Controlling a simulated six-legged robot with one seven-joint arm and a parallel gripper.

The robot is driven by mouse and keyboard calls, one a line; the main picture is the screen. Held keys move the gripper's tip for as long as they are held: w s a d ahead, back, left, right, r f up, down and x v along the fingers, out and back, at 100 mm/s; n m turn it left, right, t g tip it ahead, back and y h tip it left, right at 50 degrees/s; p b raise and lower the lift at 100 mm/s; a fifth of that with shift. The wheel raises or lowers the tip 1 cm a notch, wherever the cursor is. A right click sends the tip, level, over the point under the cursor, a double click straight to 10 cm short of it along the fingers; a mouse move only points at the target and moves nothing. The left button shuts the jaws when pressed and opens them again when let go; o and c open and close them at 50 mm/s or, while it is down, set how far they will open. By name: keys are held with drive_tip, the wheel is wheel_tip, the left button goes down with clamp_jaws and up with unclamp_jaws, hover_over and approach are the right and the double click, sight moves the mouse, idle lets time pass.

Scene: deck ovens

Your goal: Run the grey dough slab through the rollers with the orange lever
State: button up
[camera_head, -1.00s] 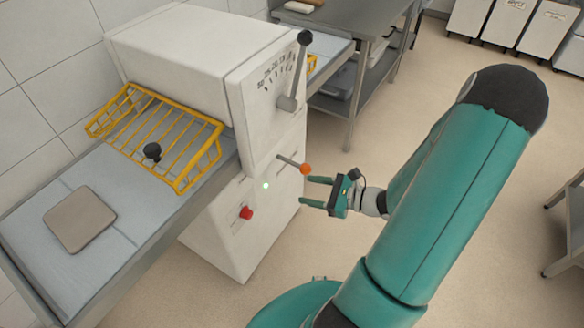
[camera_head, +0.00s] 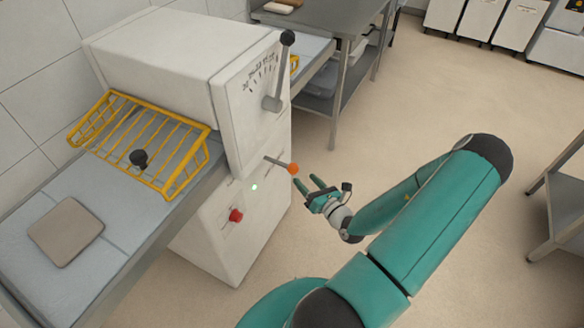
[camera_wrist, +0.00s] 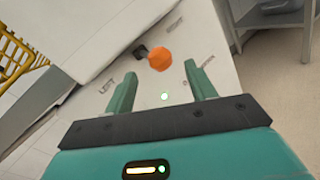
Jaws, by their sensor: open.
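The grey dough slab (camera_head: 66,232) lies flat on the blue-grey feed bed (camera_head: 95,260) at the left, apart from the yellow guard. The orange lever knob (camera_head: 293,169) ends a short rod on the front of the white roller machine (camera_head: 222,110). In the wrist view the orange knob (camera_wrist: 159,59) sits ahead of and above the gap between my fingers. My gripper (camera_head: 308,184) is open and empty, close to the knob in the head view, with no contact visible. LEFT and RIGHT labels show beside the lever in the wrist view. The rollers are hidden.
The yellow wire guard (camera_head: 140,142) covers the bed at the machine. A red button (camera_head: 236,215) and a green light (camera_head: 254,187) are on the front, with a black-knobbed dial lever (camera_head: 280,70) above. A steel table (camera_head: 320,35) stands behind.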

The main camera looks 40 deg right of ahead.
sight(297, 171)
drive_tip(key=w, duration=0.5)
drive_tip(key=w+d, duration=0.1)
drive_tip(key=w, duration=0.1)
drive_tip(key=shift+w, duration=0.35)
clamp_jaws()
